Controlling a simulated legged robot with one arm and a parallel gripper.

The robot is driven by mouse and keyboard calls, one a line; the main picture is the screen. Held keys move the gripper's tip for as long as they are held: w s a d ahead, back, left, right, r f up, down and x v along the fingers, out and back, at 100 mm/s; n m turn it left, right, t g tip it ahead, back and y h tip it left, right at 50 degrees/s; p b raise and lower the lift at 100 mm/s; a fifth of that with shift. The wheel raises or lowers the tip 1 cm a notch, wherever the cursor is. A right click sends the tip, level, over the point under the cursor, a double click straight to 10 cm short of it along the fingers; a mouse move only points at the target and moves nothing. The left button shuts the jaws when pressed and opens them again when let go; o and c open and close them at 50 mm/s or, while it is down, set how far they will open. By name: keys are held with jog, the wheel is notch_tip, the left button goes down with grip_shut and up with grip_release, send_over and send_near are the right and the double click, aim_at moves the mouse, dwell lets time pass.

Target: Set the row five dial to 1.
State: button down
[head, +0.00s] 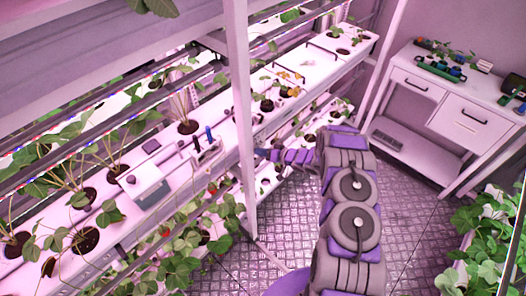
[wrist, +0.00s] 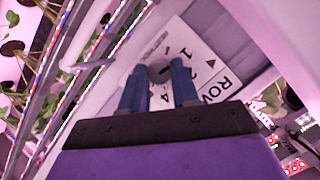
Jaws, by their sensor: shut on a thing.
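The dial (wrist: 159,71) is a small grey round knob on a white label plate (wrist: 199,47) in the wrist view. The plate shows printed 1, 2 and 4 and the letters "ROW"; the row number is out of view or covered. My gripper (wrist: 158,80) has its two blue fingers on either side of the knob and is shut on it. Which number the dial points to I cannot tell. In the head view my gripper (head: 262,153) reaches the rack's front edge beside the white post; the dial cannot be made out there.
The white rack post (head: 240,110) stands just left of my gripper. Planted shelves (head: 310,75) run along the rack. A white drawer table (head: 450,108) stands at the right with small items on it. Leafy plants (head: 490,240) fill the lower right. The metal floor (head: 410,225) between is clear.

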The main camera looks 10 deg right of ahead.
jog(key=shift+d, duration=0.1)
jog(key=c, duration=0.9)
grip_release()
jog(key=shift+w+d+f, duration=0.1)
jog(key=shift+o, duration=0.2)
jog(key=v, duration=1.7)
jog(key=shift+d, duration=0.2)
